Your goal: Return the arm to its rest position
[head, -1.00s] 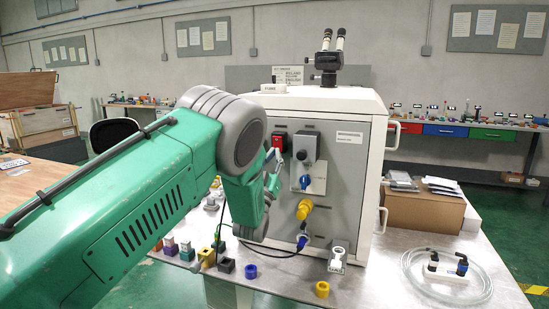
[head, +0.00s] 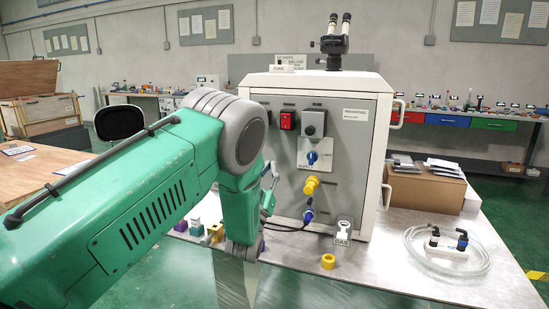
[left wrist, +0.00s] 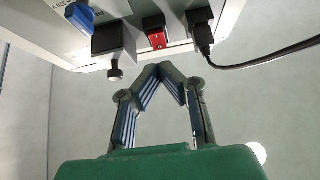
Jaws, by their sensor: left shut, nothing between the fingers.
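My left arm (head: 130,215) reaches in from the left in the head view. Its gripper (head: 268,185) is mostly hidden behind the green wrist, in front of the lower left of the grey machine panel (head: 345,145). In the left wrist view the gripper's fingertips (left wrist: 160,70) meet, with nothing between them. They appear apart from the panel. The red switch (head: 288,119) also shows in the left wrist view (left wrist: 156,38), beyond the fingertips. A blue knob (head: 312,157) and a yellow connector (head: 311,184) are on the panel. My right gripper is not in view.
The machine stands on a metal table (head: 400,265) with a microscope (head: 335,42) on top. A yellow ring (head: 328,261), a labelled holder (head: 343,230) and a coiled clear tube (head: 480,255) are on the table. A cardboard box (head: 425,190) stands right of the machine. A black cable (head: 285,228) hangs at the panel.

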